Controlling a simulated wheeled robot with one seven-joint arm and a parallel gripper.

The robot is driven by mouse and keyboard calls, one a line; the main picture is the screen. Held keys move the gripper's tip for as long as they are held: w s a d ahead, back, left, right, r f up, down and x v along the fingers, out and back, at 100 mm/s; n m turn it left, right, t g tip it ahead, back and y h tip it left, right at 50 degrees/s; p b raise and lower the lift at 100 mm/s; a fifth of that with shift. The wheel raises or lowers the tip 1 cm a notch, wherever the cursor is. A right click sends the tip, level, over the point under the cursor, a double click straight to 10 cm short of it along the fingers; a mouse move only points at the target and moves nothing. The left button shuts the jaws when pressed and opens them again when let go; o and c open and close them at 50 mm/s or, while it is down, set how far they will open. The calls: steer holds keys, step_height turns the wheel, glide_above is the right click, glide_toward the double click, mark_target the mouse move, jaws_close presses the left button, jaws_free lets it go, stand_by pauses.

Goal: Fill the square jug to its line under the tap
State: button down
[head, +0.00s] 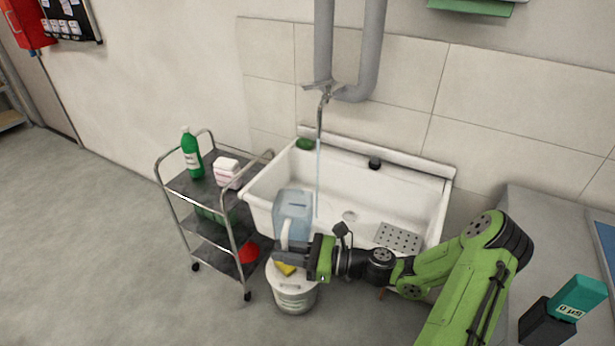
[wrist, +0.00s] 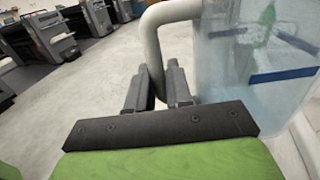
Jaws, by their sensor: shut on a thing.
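The square jug (head: 293,208) is clear and bluish with a white handle. It stands upright over the left front of the white sink (head: 405,190). My gripper (head: 287,252) is shut on the handle, which shows between the fingers in the wrist view (wrist: 152,50). The tap (head: 325,98) is running. Its thin water stream (head: 318,165) comes down close along the jug's right side, seemingly outside it. In the wrist view the jug (wrist: 225,85) fills the right side, with a dark blue line (wrist: 283,75) on its wall. The water level inside is unclear.
A metal trolley (head: 222,200) with a green bottle (head: 191,153) and a white box (head: 227,172) stands left of the sink. A white bucket (head: 293,293) with a yellow sponge (head: 285,268) is below my gripper. A grey counter (head: 540,225) is at right.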

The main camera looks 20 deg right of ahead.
steer(key=s+a, duration=0.2)
steer(key=s, duration=0.5)
steer(key=shift+a, duration=0.2)
steer(key=shift+s+r+p, duration=0.1)
steer(key=shift+p, duration=0.25)
